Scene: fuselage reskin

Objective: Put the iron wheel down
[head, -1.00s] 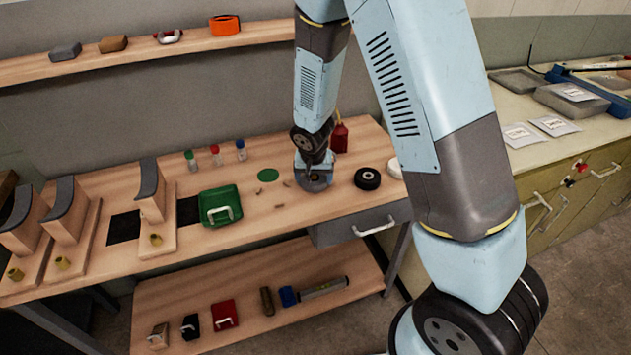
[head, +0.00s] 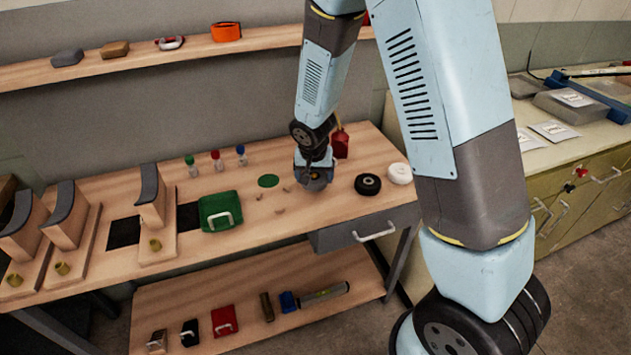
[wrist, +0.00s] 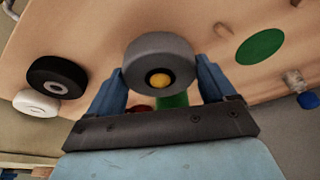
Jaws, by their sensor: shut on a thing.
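The iron wheel is grey with a yellow centre. In the wrist view the iron wheel (wrist: 158,66) sits between the two blue fingers of my gripper (wrist: 162,85), which is shut on it. In the head view my gripper (head: 314,174) is over the right part of the workbench (head: 240,245), left of a black wheel (head: 367,184). My wrist partly hides the grey wheel there, and I cannot tell whether it touches the bench top. A green disc (head: 268,181) lies flat on the bench, left of my gripper.
A white wheel (head: 400,173) lies right of the black wheel. A red bottle (head: 340,145) stands behind my gripper. A green bin (head: 220,212), small capped bottles (head: 216,160) and curved stands (head: 155,210) are farther left. Small loose pieces lie near the green disc.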

